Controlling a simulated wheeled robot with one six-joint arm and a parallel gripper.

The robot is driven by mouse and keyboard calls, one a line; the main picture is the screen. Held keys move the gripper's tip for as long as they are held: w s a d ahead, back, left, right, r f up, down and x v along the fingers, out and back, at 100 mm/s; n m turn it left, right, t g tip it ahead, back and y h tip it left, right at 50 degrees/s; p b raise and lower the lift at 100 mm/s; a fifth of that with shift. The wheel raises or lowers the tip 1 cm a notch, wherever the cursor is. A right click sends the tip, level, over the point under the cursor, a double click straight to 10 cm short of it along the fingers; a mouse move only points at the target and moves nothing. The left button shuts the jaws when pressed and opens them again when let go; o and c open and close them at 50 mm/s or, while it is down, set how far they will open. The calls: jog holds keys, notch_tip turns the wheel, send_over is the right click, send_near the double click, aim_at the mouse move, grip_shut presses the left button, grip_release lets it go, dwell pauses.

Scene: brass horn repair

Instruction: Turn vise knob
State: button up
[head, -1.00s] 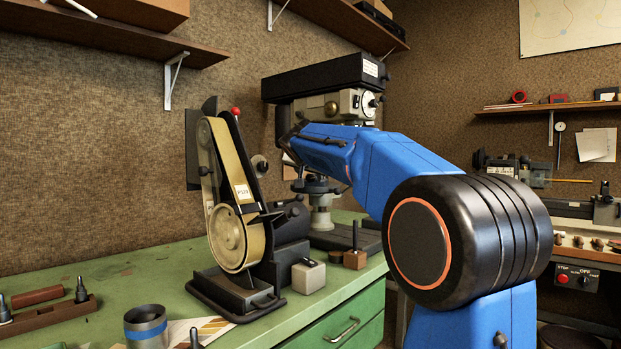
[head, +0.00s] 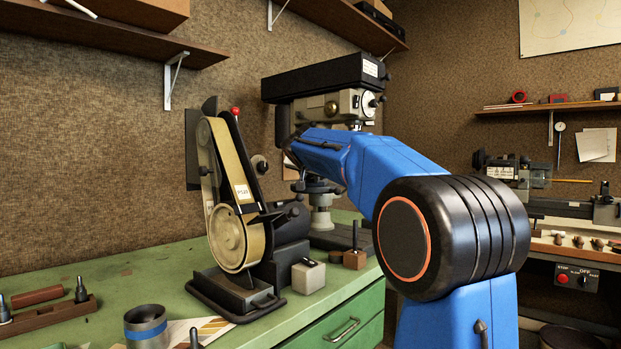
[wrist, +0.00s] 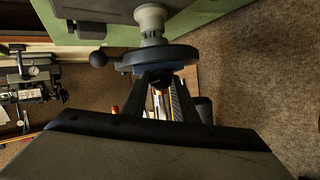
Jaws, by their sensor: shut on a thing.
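In the wrist view, my gripper (wrist: 157,78) has its dark fingers close together at the near edge of a dark round disc (wrist: 175,57). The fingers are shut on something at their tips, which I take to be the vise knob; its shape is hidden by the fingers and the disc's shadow. A pale column (wrist: 150,20) joins the disc. A black ball (wrist: 98,58) on a short rod stands out at the disc's left. In the head view, the drill press (head: 325,82) stands behind my blue arm, which hides the fingers and the knob.
A belt sander (head: 231,247) stands left of my arm on the green bench (head: 90,285). A small grey block (head: 308,275) and a brown block with a pin (head: 355,259) lie near the bench edge. A metal cup (head: 146,328) is at front left. A lathe (head: 505,168) stands at right.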

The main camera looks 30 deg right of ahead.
jog(key=n+h, duration=0.1)
jog(key=n+g+h, duration=0.1)
jog(key=n, duration=0.1)
jog(key=shift+w+a+f, duration=0.1)
jog(key=shift+w+a, duration=0.1)
jog(key=n+g+h, duration=0.1)
jog(key=n, duration=0.2)
jog(key=shift+a+h, duration=0.1)
jog(key=shift+h, duration=0.2)
jog(key=shift+f+n, duration=0.1)
jog(key=shift+n, duration=0.2)
dwell(0.4)
jog(key=o, duration=1.1)
jog(key=shift+c, duration=0.2)
notch_tip(320, 180, up, 10)
